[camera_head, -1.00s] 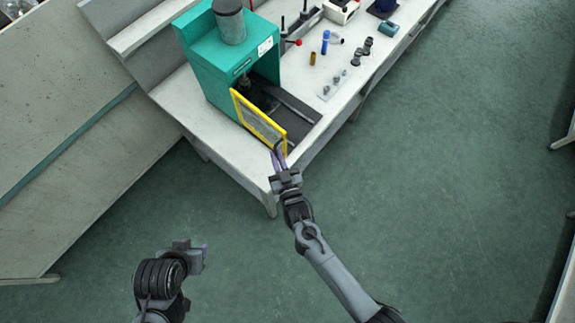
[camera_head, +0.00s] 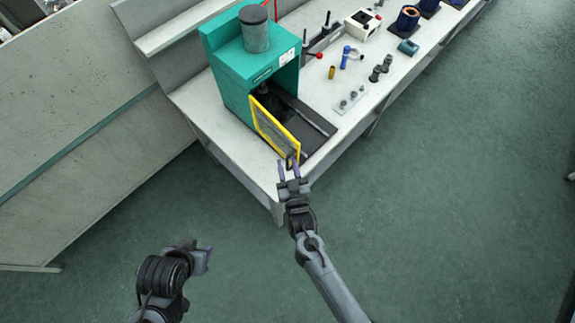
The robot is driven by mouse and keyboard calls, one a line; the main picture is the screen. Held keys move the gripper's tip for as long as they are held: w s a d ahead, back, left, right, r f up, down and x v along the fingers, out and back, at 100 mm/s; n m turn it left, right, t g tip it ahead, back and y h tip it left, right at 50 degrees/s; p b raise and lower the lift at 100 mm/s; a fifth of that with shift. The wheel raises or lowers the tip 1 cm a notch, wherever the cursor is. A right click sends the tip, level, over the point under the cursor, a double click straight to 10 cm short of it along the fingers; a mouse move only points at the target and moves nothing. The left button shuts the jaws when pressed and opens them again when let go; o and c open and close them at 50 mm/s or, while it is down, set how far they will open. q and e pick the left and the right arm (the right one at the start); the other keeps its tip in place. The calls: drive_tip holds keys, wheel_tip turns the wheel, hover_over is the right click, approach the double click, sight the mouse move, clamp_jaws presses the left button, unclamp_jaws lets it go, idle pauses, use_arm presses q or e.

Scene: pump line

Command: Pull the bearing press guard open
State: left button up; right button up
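The bearing press (camera_head: 230,84) is a teal box on the bench with a grey cylinder on top. Its yellow-framed guard (camera_head: 274,131) stands swung out from the front opening, angled towards me, and the dark inside shows beside it. A dark handle (camera_head: 291,158) is at the guard's near end. Whether a finger touches the handle is unclear. My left gripper (camera_head: 207,255) is low on the left, away from the press; its finger gap is not clear.
The white bench (camera_head: 216,132) runs to the upper right. It carries a blue bottle (camera_head: 345,57), a brass-coloured cylinder (camera_head: 332,73), a plate with small parts (camera_head: 350,99) and a white box (camera_head: 362,24). The green floor (camera_head: 420,220) in front is open.

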drive_tip(key=shift+s+d, duration=0.1)
drive_tip(key=shift+s, duration=0.45)
drive_tip(key=s+d, duration=0.1)
drive_tip(key=s, duration=0.8)
drive_tip(key=shift+s+d, duration=0.15)
drive_tip(key=shift+s, duration=0.15)
